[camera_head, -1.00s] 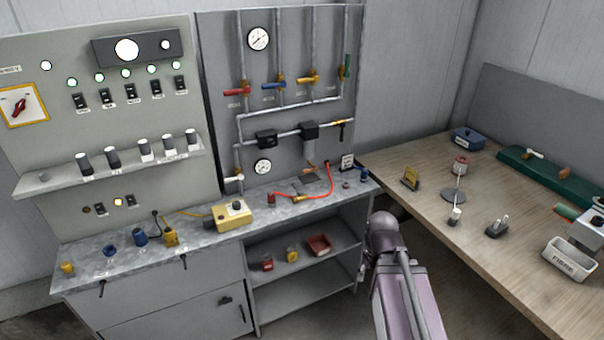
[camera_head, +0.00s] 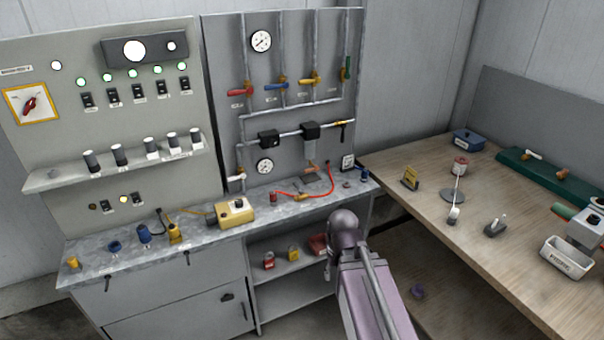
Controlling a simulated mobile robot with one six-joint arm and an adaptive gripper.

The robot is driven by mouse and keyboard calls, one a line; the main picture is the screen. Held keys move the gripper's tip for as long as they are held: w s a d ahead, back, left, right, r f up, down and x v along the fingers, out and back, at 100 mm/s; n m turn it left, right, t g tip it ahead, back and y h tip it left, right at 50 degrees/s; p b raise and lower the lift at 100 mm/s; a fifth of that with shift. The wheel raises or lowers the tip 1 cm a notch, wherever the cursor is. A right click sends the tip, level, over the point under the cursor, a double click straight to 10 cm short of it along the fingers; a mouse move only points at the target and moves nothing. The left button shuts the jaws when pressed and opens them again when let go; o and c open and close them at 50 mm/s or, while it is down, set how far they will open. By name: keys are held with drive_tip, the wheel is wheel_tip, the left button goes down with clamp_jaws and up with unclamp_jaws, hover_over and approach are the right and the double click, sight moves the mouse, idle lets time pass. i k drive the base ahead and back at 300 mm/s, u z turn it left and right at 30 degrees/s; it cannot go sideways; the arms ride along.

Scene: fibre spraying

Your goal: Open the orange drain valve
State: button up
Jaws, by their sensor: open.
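A small orange fitting (camera_head: 310,169) sits under the grey filter bowl (camera_head: 310,150) on the pipe panel, just above the grey bench top. It looks like the drain valve, but it is too small to tell which way its handle is turned. My purple and grey arm (camera_head: 368,290) rises from the bottom of the head view, and its rounded joint (camera_head: 344,222) is in front of the bench, below and right of the fitting. My gripper cannot be made out; it seems hidden behind the arm.
Red, blue, yellow and green valve handles line the upper pipes (camera_head: 283,85). A yellow box (camera_head: 235,211) stands to the left. A wooden table (camera_head: 425,212) is on the right.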

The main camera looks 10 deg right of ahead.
sight(316, 168)
drive_tip(key=z, duration=0.05)
drive_tip(key=i, duration=1)
drive_tip(key=u, duration=0.05)
